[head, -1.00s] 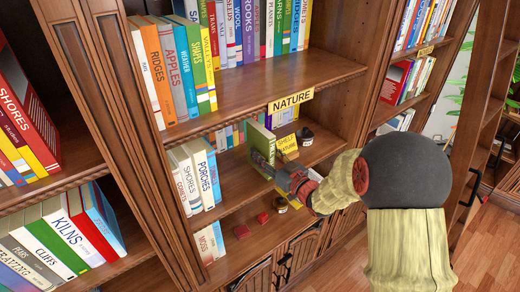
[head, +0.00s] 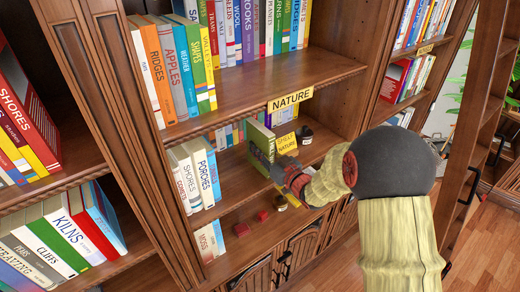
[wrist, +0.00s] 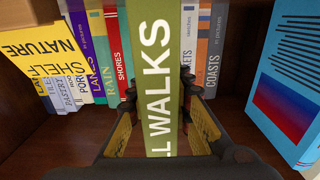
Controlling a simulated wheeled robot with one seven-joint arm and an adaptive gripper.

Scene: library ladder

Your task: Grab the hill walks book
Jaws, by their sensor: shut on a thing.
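The green hill walks book (head: 261,141) stands upright on the shelf below the NATURE label in the head view. In the wrist view its green spine (wrist: 154,50), with "LL WALKS" in white, fills the middle. My gripper (wrist: 164,97) has a finger on each side of this spine and is shut on it. In the head view my gripper (head: 279,172) is at the front of the book; its fingertips are hard to make out there. The lower end of the spine runs down between the fingers.
Several books stand behind, and a blue book (wrist: 291,85) is at right. Dark jar (head: 304,135) and small red things (head: 262,215) are near my gripper. The NATURE label (head: 290,100) hangs above.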

